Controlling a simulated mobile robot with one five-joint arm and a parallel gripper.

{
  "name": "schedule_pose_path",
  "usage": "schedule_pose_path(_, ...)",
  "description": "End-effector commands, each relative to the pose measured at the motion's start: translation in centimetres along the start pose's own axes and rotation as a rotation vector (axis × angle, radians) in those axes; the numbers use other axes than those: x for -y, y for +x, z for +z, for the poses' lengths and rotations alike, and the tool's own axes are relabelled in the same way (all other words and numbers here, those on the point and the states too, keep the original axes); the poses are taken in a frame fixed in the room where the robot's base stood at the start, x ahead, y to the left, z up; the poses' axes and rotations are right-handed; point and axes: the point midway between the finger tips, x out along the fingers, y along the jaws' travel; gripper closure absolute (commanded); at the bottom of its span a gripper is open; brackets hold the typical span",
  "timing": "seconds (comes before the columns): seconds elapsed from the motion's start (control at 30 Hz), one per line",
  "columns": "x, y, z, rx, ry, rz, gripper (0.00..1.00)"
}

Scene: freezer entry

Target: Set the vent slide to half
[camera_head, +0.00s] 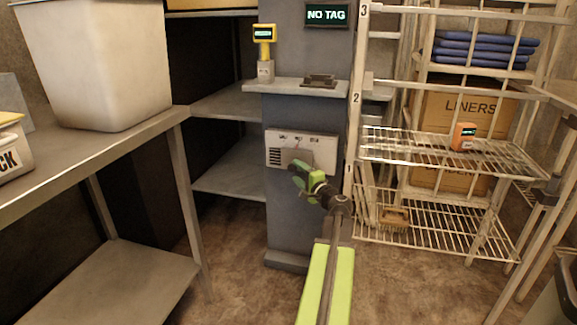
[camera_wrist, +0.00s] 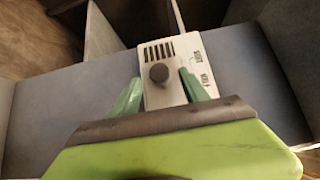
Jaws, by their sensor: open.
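The vent panel (camera_head: 322,150) is a white plate on the front of the grey column, with small labels along its top edge and dark slots at its left end. The wrist view shows the panel (camera_wrist: 181,92) turned, with slots, two labels and a dark round knob (camera_wrist: 159,74). My gripper (camera_head: 298,175) is in front of the panel's lower part. In the wrist view, the green fingers of my gripper (camera_wrist: 159,83) are apart, one on each side of the knob. I cannot tell whether either finger touches it. The label words are too small to read surely.
A shelf on the column (camera_head: 290,88) holds a yellow device (camera_head: 264,40) and a dark holder (camera_head: 319,81). A wire rack (camera_head: 420,150) stands close on the right. A steel table (camera_head: 110,150) with a white bin (camera_head: 98,65) stands on the left.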

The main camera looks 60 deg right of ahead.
Motion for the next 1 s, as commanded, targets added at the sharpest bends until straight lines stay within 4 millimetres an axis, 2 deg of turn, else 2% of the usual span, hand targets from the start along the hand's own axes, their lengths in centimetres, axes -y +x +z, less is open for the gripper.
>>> schedule_pose_path(0.03,0.0,1.6,-0.2,0.001,0.0,0.0,0.47)
schedule_pose_path(0.1,0.0,3.2,-0.2,0.002,0.0,0.0,0.47)
schedule_pose_path(0.3,0.0,6.5,-0.2,0.0,0.0,0.0,0.47)
schedule_pose_path(0.47,0.0,7.5,-0.1,-0.001,0.0,0.0,0.47)
schedule_pose_path(0.7,0.0,7.5,-0.1,-0.002,0.0,0.0,0.47)
schedule_pose_path(1.0,0.0,7.4,-0.1,-0.002,0.0,0.0,0.85)
